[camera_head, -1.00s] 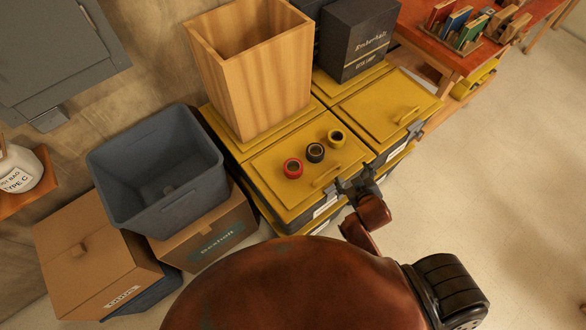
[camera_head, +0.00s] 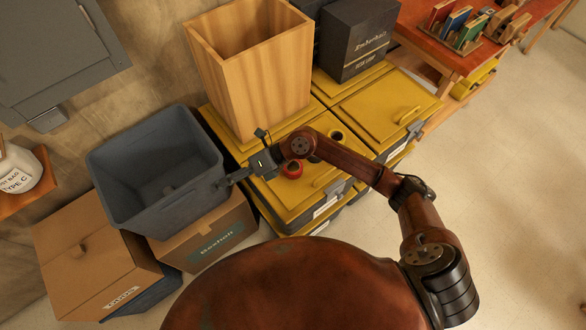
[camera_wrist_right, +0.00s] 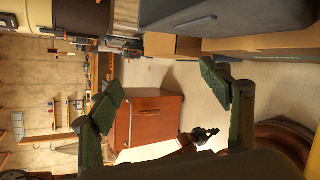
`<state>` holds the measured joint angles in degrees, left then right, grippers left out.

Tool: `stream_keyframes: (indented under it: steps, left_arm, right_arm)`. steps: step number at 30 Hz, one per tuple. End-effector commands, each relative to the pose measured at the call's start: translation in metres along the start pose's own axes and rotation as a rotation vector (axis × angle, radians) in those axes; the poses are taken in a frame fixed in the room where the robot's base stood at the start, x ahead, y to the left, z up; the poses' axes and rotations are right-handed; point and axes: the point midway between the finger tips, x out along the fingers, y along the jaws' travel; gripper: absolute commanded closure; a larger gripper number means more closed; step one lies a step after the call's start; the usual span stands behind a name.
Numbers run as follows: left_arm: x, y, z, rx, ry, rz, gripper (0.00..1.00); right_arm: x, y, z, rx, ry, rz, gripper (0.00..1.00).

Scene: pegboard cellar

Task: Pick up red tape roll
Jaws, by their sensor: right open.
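The red tape roll (camera_head: 292,176) lies on the yellow lid of a storage box, with its upper edge partly covered by my right arm. My right gripper (camera_head: 243,157) is to the left of the roll, apart from it, over the box's left edge near the grey bin. In the wrist view its fingers (camera_wrist_right: 165,92) are spread with nothing between them, and the red roll does not show there. The yellow tape roll (camera_head: 338,133) shows beyond my arm.
A grey-blue bin (camera_head: 110,165) on cardboard boxes (camera_head: 205,232) stands left of the gripper. A tall wooden bin (camera_head: 265,85) rises behind the lids, beside a dark box (camera_head: 357,42). The right rear yellow lid (camera_head: 378,112) is mostly clear.

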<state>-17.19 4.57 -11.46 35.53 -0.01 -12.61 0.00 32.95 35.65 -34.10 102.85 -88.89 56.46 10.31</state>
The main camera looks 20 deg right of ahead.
Motion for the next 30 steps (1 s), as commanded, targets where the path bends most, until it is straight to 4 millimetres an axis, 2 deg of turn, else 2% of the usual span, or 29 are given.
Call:
stream_keyframes:
  steps: [1,3,5,6,9,12,15,26,30]
  left_arm:
    - [0.0,0.0,0.0,0.0,0.0,0.0,1.0]
    - [0.0,0.0,0.0,0.0,0.0,0.0,1.0]
    - [0.0,0.0,0.0,0.0,0.0,0.0,1.0]
    - [0.0,0.0,0.0,0.0,0.0,0.0,1.0]
    - [0.0,0.0,0.0,0.0,0.0,0.0,1.0]
    - [0.0,0.0,0.0,0.0,0.0,0.0,1.0]
    - [0.001,0.0,0.0,0.0,0.0,0.0,1.0]
    - [0.004,0.0,0.001,0.0,-0.002,0.0,1.0]
    - [0.006,0.0,0.002,0.0,-0.003,0.0,1.0]
  right_arm:
    - [-0.005,-0.032,-0.009,-0.054,0.104,-0.128,0.28]
    - [-0.022,-0.079,-0.021,-0.1,0.242,-0.308,0.28]
    - [-0.046,-0.114,-0.026,-0.121,0.343,-0.457,0.28]
    - [-0.064,-0.135,-0.027,-0.127,0.402,-0.549,0.28]
    - [-0.11,-0.171,-0.025,-0.118,0.508,-0.741,0.28]
    - [-0.142,-0.189,-0.022,-0.101,0.569,-0.863,0.28]
    - [-0.157,-0.198,-0.022,-0.089,0.597,-0.919,0.28]
    - [-0.146,-0.224,-0.036,-0.086,0.602,-0.924,0.28]
    - [-0.139,-0.239,-0.044,-0.085,0.604,-0.922,0.28]
